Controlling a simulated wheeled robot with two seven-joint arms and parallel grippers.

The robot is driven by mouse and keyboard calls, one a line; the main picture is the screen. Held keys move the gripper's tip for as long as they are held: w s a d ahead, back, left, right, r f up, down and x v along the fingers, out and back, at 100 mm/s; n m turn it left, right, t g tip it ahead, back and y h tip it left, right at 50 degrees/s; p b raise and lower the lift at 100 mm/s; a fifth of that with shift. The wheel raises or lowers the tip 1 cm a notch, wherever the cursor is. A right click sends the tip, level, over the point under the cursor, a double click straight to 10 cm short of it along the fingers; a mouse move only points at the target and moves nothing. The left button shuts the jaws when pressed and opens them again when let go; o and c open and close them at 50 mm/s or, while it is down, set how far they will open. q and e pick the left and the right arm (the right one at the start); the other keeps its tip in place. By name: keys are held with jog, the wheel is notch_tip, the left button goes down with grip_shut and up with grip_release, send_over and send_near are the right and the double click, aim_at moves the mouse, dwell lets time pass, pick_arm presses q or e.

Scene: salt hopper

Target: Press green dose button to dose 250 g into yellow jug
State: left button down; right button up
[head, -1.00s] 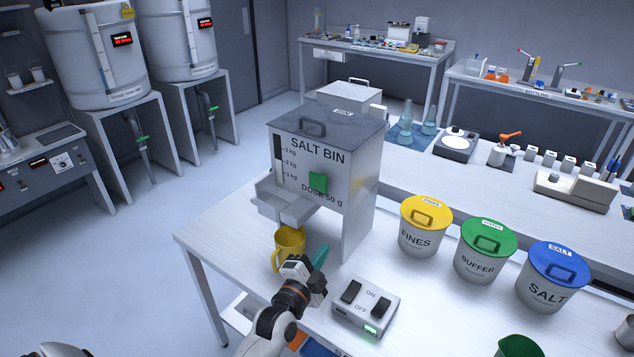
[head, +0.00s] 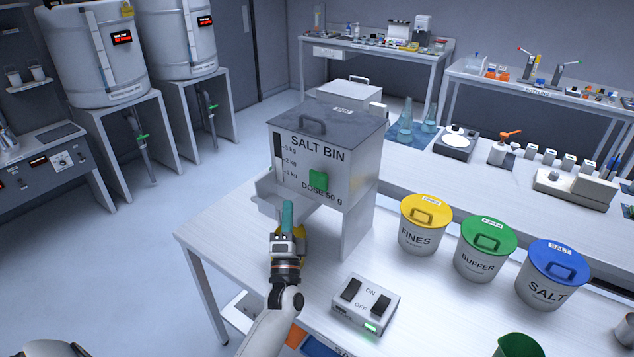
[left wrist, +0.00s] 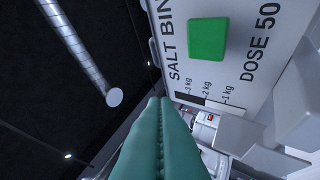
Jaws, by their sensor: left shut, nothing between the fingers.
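The grey salt bin (head: 350,163) stands on the white table, with a green dose button (head: 318,181) on its front beside the words "DOSE 50 g". The button also shows in the left wrist view (left wrist: 208,39), apart from my fingers. The yellow jug (head: 301,240) stands under the bin's spout, mostly hidden behind my left gripper (head: 287,204). My left gripper is shut and empty, its teal fingers pointing up in front of the spout, below and left of the button. In the left wrist view the shut fingers (left wrist: 160,120) fill the bottom middle. My right gripper is not in view.
A switch box (head: 366,303) marked ON and OFF, with a lit green light, sits in front of the bin. Lidded tubs for fines (head: 422,238), buffer (head: 480,262) and salt (head: 546,290) stand to the right. The table's left part is clear.

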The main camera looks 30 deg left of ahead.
pick_arm(q)
jog(key=w+b, duration=0.1)
jog(key=b, duration=0.3)
send_near(313, 175)
notch_tip(313, 175, up, 2)
jog(key=w+a, duration=0.2)
jog(key=a, duration=0.1)
jog(key=shift+w+d+r+b, duration=0.3)
jog(key=shift+w+b, duration=0.15)
jog(key=shift+w, duration=0.15)
dwell(1.2)
jog(key=shift+w, duration=0.4)
